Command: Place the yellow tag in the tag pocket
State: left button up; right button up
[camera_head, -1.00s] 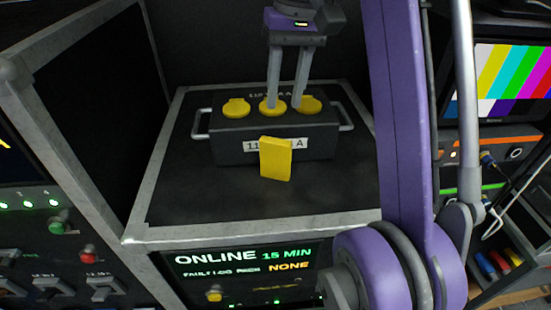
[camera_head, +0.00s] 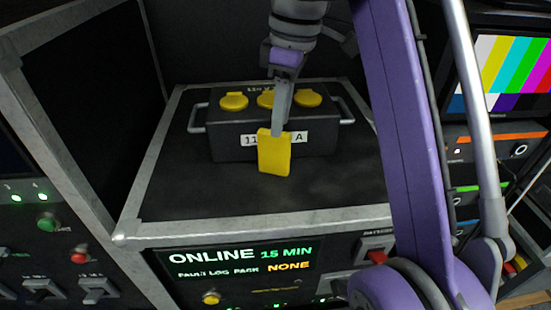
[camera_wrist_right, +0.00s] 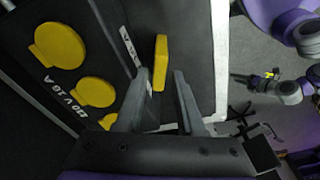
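The yellow tag (camera_head: 274,155) is a flat upright block just in front of the black socket box's white label. It also shows in the right wrist view (camera_wrist_right: 160,62). My right gripper (camera_head: 277,133) has its fingers pointing down at the tag's top edge. In the right wrist view the fingers (camera_wrist_right: 161,74) are apart, with the tag's near end between or just beyond their tips; I see no firm contact. I cannot make out the tag pocket. My left gripper does not show in the head view.
The black box (camera_head: 232,138) has several yellow round covers (camera_head: 234,101) and side handles, and stands on a metal-edged case (camera_head: 180,195). Case top in front of the tag is clear. A lit ONLINE panel (camera_head: 240,262) is below. A colour-bar monitor (camera_head: 510,75) stands right.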

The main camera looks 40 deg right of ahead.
aim_at(274, 172)
jog(key=f, duration=0.1)
jog(key=f+b, duration=0.1)
jog(key=w+f, duration=0.1)
jog(key=f, duration=0.1)
jog(key=shift+w+a, duration=0.1)
jog(key=shift+a, duration=0.25)
jog(key=shift+s+f+b, duration=0.3)
jog(key=shift+f+b, duration=0.05)
jog(key=shift+f, duration=0.2)
jog(key=shift+w, duration=0.15)
jog(key=shift+w, duration=0.1)
grip_shut()
